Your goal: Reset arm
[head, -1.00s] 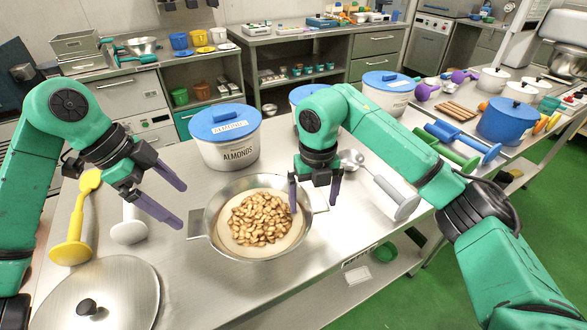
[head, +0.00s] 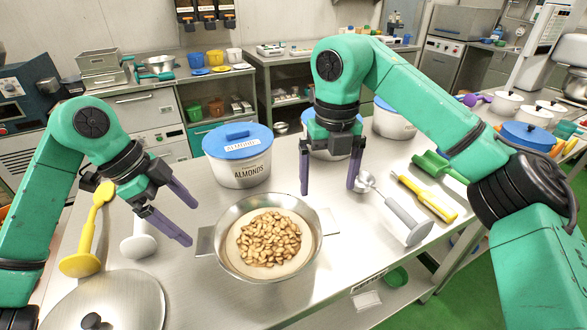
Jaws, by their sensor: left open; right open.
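My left gripper (head: 187,215) is open and empty, above the table to the left of the metal pan. My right gripper (head: 329,190) is open and empty, pointing down above the table behind and to the right of the pan. The metal pan (head: 325,228) stands on the steel table (head: 225,300) with a pale layer and a heap of almonds (head: 270,239) inside. Neither gripper touches anything that I can see.
A white almond tub (head: 238,168) with a blue lid stands behind the pan. A round metal lid (head: 130,297) lies front left, near yellow (head: 82,262) and white (head: 138,246) tools. A grey-handled scoop (head: 408,230) and yellow-handled tool (head: 430,198) lie right.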

